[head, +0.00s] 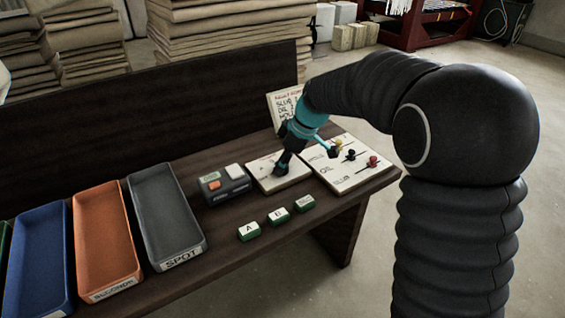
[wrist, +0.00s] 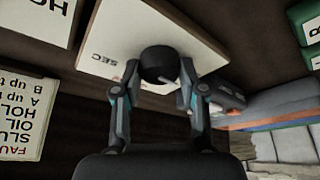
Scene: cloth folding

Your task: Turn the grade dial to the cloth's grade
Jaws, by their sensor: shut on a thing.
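The grade dial is a round black knob (wrist: 158,62) on a cream plate (wrist: 125,22) in the wrist view. The letters "SEC" show on the plate left of the knob, with a small red mark nearby. A short pale line shows beside the knob's lower right edge. My gripper (wrist: 160,75) has a finger on each side of the knob and is shut on it. In the head view my gripper (head: 281,167) points down onto the plate (head: 298,172) and hides the knob. I cannot make out the dial's setting or tell which cloth is meant.
A slider board (head: 345,178) with yellow, black and red knobs lies right of the plate. A fault card (head: 285,105) stands behind. A small device (head: 224,184) lies left. Lettered blocks (head: 278,217) sit in front. Grey (head: 166,215), orange (head: 103,240) and blue (head: 38,260) trays stand further left.

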